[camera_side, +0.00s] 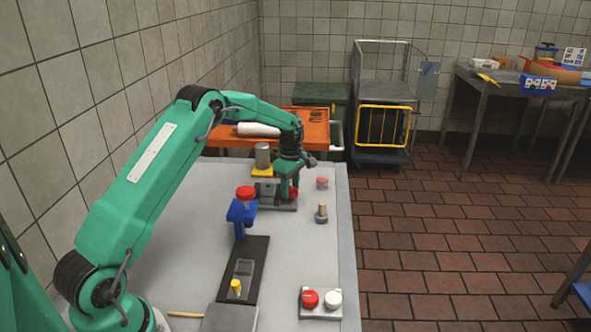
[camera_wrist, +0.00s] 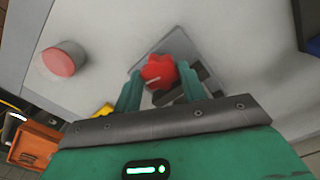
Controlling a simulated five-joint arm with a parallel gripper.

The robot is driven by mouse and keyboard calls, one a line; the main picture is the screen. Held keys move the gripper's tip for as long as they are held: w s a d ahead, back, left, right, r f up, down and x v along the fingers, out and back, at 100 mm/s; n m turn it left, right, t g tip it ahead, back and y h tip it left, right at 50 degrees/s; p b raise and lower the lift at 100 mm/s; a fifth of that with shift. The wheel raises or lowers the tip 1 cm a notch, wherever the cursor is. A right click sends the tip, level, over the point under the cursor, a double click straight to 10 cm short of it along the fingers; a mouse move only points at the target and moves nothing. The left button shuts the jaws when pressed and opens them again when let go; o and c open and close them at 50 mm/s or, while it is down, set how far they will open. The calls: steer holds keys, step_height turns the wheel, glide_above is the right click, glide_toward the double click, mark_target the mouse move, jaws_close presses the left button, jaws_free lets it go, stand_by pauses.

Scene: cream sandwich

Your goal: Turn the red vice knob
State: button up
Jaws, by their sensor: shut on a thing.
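The red vice knob (camera_wrist: 158,71) is a lobed red knob in the middle of the wrist view, over a grey metal plate. In the side view only part of the knob (camera_side: 293,192) shows, at the right end of the grey vice (camera_side: 268,193). My gripper (camera_wrist: 158,84) has one finger on each side of the knob and is shut on it. In the side view my gripper (camera_side: 286,184) points down at the vice, and the fingertips are partly hidden.
A blue stand (camera_side: 241,212) with a red top is left of the vice. A pink-topped round piece (camera_side: 322,182) and a metal post (camera_side: 321,213) stand to its right. Behind is a grey can (camera_side: 262,155). Red and white buttons (camera_side: 320,311) are at the front right.

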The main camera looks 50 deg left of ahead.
mark_target(292, 190)
steer(key=o, duration=1)
steer(key=shift+r, duration=0.1)
steer(key=shift+r, duration=3.85)
steer(key=shift+w+d, duration=0.1)
steer(key=shift+d, duration=0.15)
